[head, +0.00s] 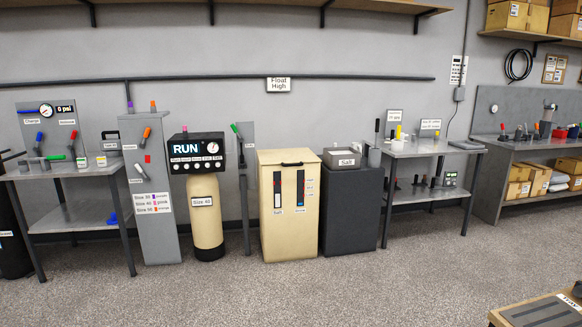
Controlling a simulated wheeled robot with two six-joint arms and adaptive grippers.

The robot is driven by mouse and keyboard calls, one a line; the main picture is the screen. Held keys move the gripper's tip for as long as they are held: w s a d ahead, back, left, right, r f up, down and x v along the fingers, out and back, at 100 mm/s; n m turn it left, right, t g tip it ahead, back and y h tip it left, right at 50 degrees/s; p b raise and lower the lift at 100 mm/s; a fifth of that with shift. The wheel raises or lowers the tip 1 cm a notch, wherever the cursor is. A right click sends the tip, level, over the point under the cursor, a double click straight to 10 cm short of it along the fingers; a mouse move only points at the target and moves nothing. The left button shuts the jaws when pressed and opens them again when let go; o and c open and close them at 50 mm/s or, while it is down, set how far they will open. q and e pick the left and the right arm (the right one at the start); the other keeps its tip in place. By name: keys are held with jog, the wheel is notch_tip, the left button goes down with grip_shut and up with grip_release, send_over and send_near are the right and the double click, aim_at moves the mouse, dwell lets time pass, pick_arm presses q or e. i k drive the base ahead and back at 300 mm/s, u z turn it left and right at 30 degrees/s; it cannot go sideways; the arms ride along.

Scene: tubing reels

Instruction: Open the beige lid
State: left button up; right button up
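A beige box-shaped tank (289,236) stands on the floor near the middle of the head view, against the back wall. Its beige lid (275,157) lies flat on top and looks closed. A dark handle (292,164) sits near the lid's front edge. Two dark upright gauge strips are on the tank's front, with small labels beside them. Neither of my grippers is in view.
A dark cabinet (351,215) with a grey "Salt" box (342,158) stands close at the tank's right. A "Size 40" cylinder (206,222) and a slim grey post stand at its left. Speckled floor in front is open. A wooden-edged surface (540,308) shows at bottom right.

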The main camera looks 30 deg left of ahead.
aim_at(296, 158)
jog(key=u, duration=0.4)
jog(key=i, duration=0.7)
jog(key=u, duration=0.95)
jog(key=i, duration=2.95)
jog(key=z, duration=1.2)
jog(key=i, duration=1)
jog(key=z, duration=0.75)
